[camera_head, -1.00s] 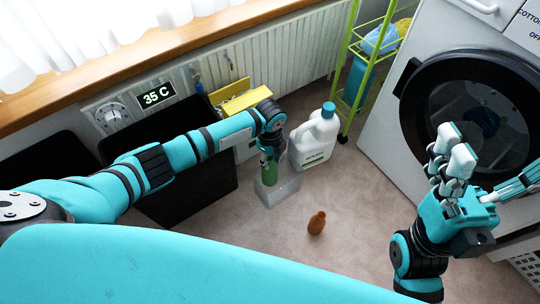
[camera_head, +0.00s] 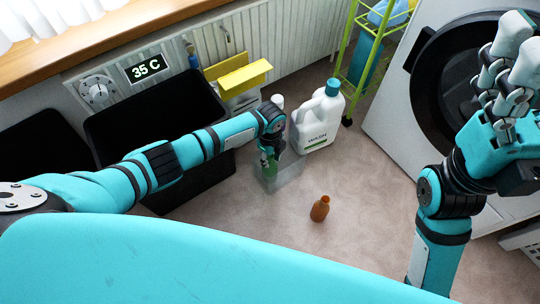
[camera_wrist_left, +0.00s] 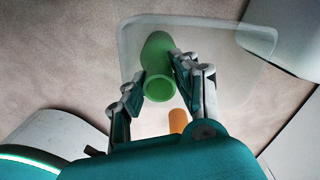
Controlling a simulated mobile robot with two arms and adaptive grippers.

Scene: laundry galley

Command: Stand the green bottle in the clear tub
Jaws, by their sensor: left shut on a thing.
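My left gripper (camera_head: 269,155) is shut on the green bottle (camera_wrist_left: 158,50), low over the clear tub (camera_head: 285,177). In the left wrist view the bottle's round open mouth faces the camera between the fingers. Its body extends away within the outline of the tub (camera_wrist_left: 250,40). The bottle looks roughly upright; I cannot tell whether its base touches the tub floor. In the head view the gripper hides much of the bottle. My right gripper (camera_head: 510,62) is raised at the right, in front of the washer, with no object visible in it; its opening is unclear.
A white jug (camera_head: 318,122) with a teal cap stands close behind the tub. A brown bottle (camera_head: 320,208) stands on open floor in front. Black bins (camera_head: 160,120) are left, a green trolley (camera_head: 357,70) behind, and a washer (camera_head: 395,105) right.

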